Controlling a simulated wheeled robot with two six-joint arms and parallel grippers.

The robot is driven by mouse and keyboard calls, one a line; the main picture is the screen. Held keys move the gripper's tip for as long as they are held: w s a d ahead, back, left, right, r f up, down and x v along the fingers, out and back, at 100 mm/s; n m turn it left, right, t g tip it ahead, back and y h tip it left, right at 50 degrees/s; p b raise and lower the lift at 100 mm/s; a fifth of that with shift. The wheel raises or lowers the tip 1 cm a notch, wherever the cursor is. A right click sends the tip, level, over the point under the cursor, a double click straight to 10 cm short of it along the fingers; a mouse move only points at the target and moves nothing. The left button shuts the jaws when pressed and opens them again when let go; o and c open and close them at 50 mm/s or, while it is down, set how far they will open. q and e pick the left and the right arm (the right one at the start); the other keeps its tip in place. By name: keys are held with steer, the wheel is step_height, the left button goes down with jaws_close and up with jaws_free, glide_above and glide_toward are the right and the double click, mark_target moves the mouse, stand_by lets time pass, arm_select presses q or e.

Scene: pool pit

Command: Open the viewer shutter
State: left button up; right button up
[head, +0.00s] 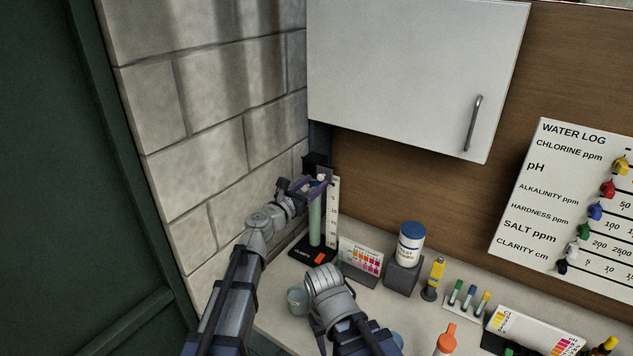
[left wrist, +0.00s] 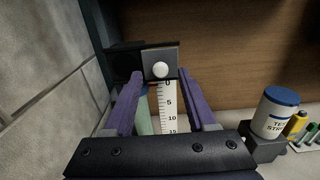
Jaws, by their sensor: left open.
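The viewer is a pale green tube (head: 315,220) on a black base at the back corner, with a white scale (head: 332,212) beside it. At its top is a black housing (left wrist: 125,62) with a grey shutter plate (left wrist: 154,57) bearing a round white knob (left wrist: 160,69). The shutter plate sits at the housing's right side. My left gripper (left wrist: 161,76) is open, its purple fingers to the left and right of the knob; contact cannot be told. In the head view the left gripper (head: 318,183) partly hides the tube's top. My right arm shows low in the middle, without a clear gripper.
A stone block wall (head: 215,120) stands close on the left. A white cupboard (head: 410,70) hangs above. A colour chart (head: 361,257), a blue-capped test strip jar (head: 411,246) on a grey block, and a cup (head: 298,299) stand on the counter to the right and in front.

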arm_select(q)
steer(key=v, duration=0.5)
steer(key=shift+s+a, duration=0.15)
steer(key=shift+s, duration=0.1)
steer(key=s+a+f+m+g+y, duration=0.25)
steer(key=s+f+m+g, duration=0.85)
steer(key=m, duration=0.8)
steer(key=s+a+f+m+g+y, duration=0.3)
steer(key=s+a+f+m+y, duration=0.5)
steer(key=s+a+f+m, duration=0.4)
steer(key=s+d+f+m+y+b, duration=0.1)
steer(key=s+d+b, duration=0.1)
steer(key=s+d, duration=0.4)
steer(key=d, duration=0.3)
steer(key=shift+s+f+m+g, duration=0.2)
steer(key=shift+s+m+g, duration=0.1)
steer(key=shift+s+g, duration=0.1)
